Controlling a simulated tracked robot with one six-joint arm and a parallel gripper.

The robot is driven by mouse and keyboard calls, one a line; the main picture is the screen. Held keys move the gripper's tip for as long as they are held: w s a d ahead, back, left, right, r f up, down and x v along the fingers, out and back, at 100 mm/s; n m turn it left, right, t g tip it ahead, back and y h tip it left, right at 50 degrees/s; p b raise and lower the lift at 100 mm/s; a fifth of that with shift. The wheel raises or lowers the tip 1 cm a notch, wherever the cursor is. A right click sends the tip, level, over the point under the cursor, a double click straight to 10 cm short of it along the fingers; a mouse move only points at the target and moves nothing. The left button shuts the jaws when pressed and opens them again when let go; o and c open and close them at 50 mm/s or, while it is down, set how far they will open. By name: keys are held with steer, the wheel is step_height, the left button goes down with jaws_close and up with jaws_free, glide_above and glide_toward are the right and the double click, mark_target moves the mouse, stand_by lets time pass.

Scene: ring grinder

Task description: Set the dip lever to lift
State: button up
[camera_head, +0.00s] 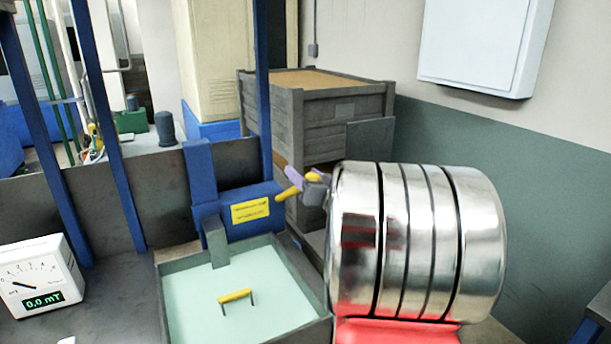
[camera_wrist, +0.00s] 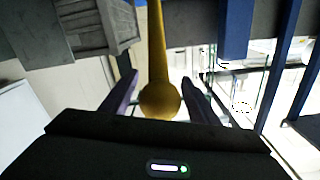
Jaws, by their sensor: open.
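The dip lever (camera_head: 287,195) is a yellow rod at the right side of a blue housing (camera_head: 230,190) with a yellow label. In the wrist view the lever (camera_wrist: 157,45) ends in a round yellow knob close to the palm. My gripper (camera_wrist: 160,75) is open, with its purple fingers on either side of the lever; no firm grip shows. In the head view my gripper (camera_head: 297,184) is at the lever, its rear part hidden behind a shiny cylinder. The label text is too small to read.
A tank (camera_head: 176,308) of pale green liquid stands below the housing, with a yellow handle (camera_head: 235,296) in it. A meter (camera_head: 40,275) reading 0.0 mT is at the left. A grey crate (camera_head: 310,105) stands behind the lever. Blue posts (camera_head: 262,90) rise nearby.

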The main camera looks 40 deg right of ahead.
jaws_close()
stand_by(0.7)
